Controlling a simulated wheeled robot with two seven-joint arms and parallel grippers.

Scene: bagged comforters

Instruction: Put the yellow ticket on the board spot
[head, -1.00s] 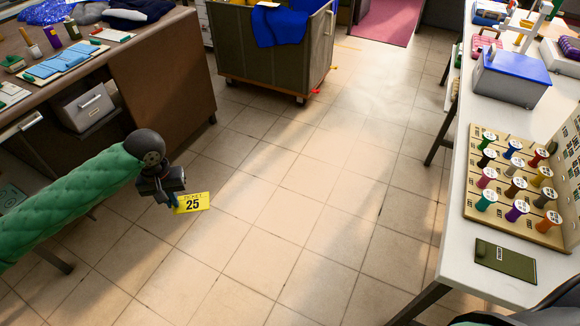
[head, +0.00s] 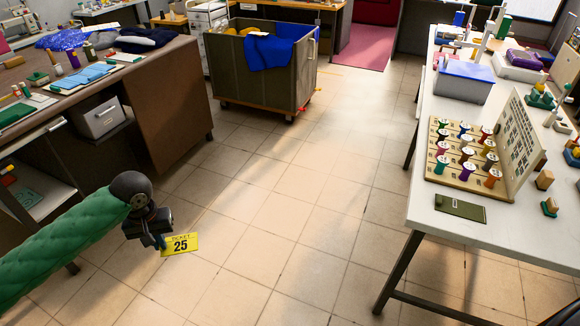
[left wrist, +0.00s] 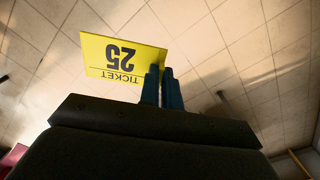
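The yellow ticket (head: 180,244), marked 25, is held over the tiled floor by my left gripper (head: 161,242). In the left wrist view the ticket (left wrist: 120,57) appears upside down, its edge between the two blue fingers (left wrist: 162,88), which are closed together. The left arm has a green quilted sleeve and reaches in from the left. No spot marked as the board spot can be told apart. A pegboard of thread spools (head: 456,178) with a raised lettered panel (head: 515,140) stands on the white table at right. My right gripper is not seen.
A dark green flat case (head: 460,207) lies on the white table (head: 425,214) before the spool board. A blue-lidded bin (head: 464,82) stands farther back. A brown workbench (head: 165,110) is at left, a wheeled cart (head: 268,75) at the back. The floor between is clear.

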